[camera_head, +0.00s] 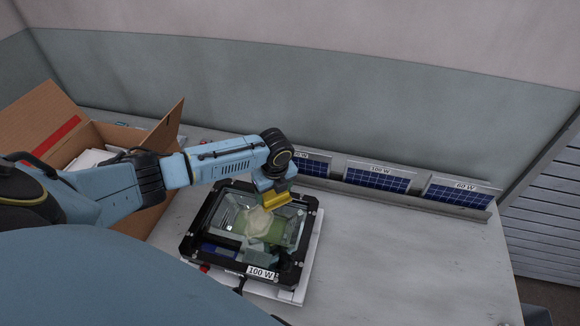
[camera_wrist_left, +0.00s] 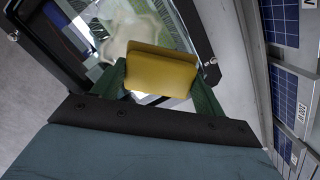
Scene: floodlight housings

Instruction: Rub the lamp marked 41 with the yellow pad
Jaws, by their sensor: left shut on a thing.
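My left gripper (camera_head: 274,190) is shut on a yellow pad (camera_head: 277,201), which also shows between the green fingers in the left wrist view (camera_wrist_left: 160,70). The pad is over the upper right part of a floodlight (camera_head: 190,246) with a black frame and clear glass. I cannot tell whether the pad touches the glass. A cream-white smear (camera_head: 257,219) lies on the glass beside the pad; it also shows in the left wrist view (camera_wrist_left: 130,26). The floodlight's front label reads 100 W; I can read no 41 on it. My right gripper is out of view.
An open cardboard box (camera_head: 150,223) stands at the left behind my arm. A rail (camera_head: 425,205) along the wall holds several small solar panels (camera_head: 376,179) with watt labels. The grey table (camera_head: 400,260) is clear at the right.

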